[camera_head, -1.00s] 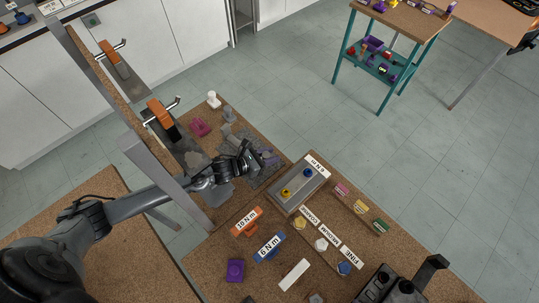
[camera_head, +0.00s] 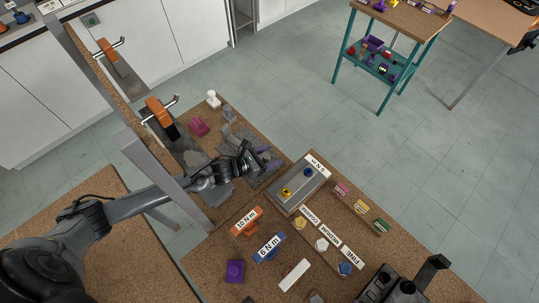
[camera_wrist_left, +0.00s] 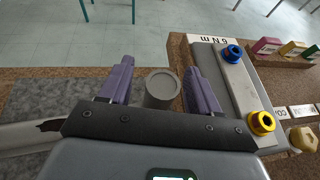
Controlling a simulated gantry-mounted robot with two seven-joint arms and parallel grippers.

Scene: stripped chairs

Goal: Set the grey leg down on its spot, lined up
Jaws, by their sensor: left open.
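My left gripper (camera_head: 267,157) is open above the grey mat area at the far side of the bench. Its two purple fingers stand apart in the left wrist view (camera_wrist_left: 160,88). Between them is the round end of a grey cylindrical part (camera_wrist_left: 161,84), which looks like the grey leg. A gap shows on each side of it, so the fingers are around it without visibly gripping. In the head view the gripper mostly hides the leg, and I cannot tell its exact alignment.
A grey block labelled 6 N m (camera_head: 300,187), with blue and yellow knobs, stands close to the right of the gripper. Labelled orange (camera_head: 245,222) and blue (camera_head: 268,247) holders are nearer.

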